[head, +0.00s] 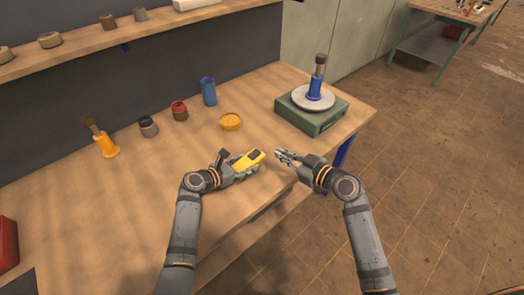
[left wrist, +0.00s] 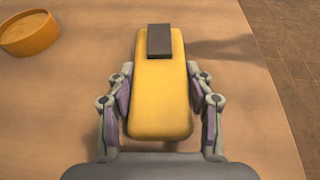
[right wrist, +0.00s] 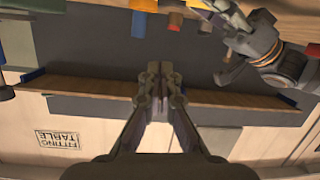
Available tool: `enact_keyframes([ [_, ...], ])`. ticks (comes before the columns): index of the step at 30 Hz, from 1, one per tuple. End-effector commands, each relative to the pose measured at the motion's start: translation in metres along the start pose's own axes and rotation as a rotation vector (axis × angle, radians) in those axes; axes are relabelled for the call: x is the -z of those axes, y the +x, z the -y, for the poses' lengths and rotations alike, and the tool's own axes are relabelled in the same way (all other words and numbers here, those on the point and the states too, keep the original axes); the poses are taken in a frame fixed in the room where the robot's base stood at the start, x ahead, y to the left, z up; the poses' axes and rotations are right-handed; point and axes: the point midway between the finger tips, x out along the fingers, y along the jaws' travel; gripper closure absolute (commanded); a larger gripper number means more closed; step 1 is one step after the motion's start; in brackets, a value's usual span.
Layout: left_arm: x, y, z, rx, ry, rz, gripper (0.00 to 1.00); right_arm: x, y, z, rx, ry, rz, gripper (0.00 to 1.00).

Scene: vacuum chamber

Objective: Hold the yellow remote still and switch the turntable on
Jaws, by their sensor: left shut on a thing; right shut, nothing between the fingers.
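The yellow remote (head: 252,157) is held by my left gripper (head: 243,168) above the wooden table near its front edge. In the left wrist view the remote (left wrist: 160,105) lies lengthwise between the two fingers, with a dark rectangular patch near its far end. My right gripper (head: 281,155) is shut and empty, just right of the remote and apart from it. Its closed fingertips show in the right wrist view (right wrist: 161,75). The turntable has a green base (head: 303,118) and a pale round disc (head: 299,99), at the table's far right corner.
A blue holder with a brush (head: 315,88) stands on the turntable disc. The table front is mostly clear.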

Motion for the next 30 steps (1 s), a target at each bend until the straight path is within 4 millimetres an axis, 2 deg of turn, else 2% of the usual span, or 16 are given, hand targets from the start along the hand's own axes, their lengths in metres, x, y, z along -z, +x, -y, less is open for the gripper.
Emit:
enact_keyframes([
  [6, 0.000, 0.000, 0.000, -0.001, 0.000, 0.000, 0.88, 0.000, 0.002, 0.000, 0.000, 0.002, 0.001, 1.00],
  [10, 0.000, 0.000, 0.000, -0.001, 0.000, 0.001, 0.88, 0.000, 0.013, -0.001, -0.001, 0.005, 0.000, 1.00],
  [23, 0.000, 0.000, 0.000, -0.001, 0.000, 0.001, 0.88, 0.001, 0.102, 0.000, 0.002, 0.005, -0.001, 1.00],
  [25, 0.000, 0.000, 0.000, -0.001, 0.000, 0.001, 0.88, -0.015, 0.105, 0.001, 0.004, 0.005, 0.007, 1.00],
  [30, 0.000, 0.000, 0.000, -0.001, 0.000, 0.000, 0.88, -0.033, 0.109, 0.000, 0.002, 0.003, 0.004, 1.00],
])
